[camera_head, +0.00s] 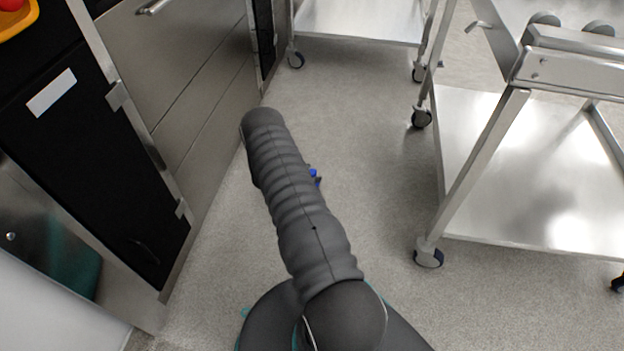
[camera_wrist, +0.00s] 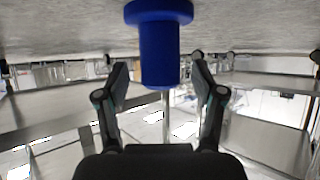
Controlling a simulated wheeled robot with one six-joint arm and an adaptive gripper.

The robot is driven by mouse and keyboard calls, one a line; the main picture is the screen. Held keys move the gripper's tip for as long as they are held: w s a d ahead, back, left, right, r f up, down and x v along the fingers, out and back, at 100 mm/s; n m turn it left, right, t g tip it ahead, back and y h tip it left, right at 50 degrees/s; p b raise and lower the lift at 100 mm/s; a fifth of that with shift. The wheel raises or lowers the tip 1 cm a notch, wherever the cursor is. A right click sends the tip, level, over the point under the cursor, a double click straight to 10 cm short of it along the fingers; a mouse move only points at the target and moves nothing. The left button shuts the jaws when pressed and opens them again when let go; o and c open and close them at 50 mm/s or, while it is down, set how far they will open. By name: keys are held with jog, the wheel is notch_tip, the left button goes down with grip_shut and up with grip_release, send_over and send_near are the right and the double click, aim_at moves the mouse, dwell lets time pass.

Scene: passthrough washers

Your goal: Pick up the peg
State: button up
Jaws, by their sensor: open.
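The blue peg (camera_wrist: 160,52) is a cylinder with a wider flange at one end. In the wrist view, which looks upside down, the flange is against the grey floor at the top and the narrower end points down the picture. My gripper (camera_wrist: 159,72) is open, with one finger on each side of the peg in the picture and a visible gap to both. How deep the peg sits between the fingertips is hard to tell. In the head view a small blue bit (camera_head: 314,173) shows beside my arm, likely part of the peg; my arm hides the gripper.
A metal cart (camera_head: 540,180) with a low shelf and casters stands at right on the grey floor (camera_head: 380,190). Another cart (camera_head: 360,20) is at the back. Steel and black cabinets (camera_head: 190,80) line the left. Floor between is clear.

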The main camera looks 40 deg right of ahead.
jog(key=shift+d+f, duration=0.2)
jog(key=shift+d, duration=0.15)
jog(key=c, duration=1.2)
jog(key=shift+c, duration=0.2)
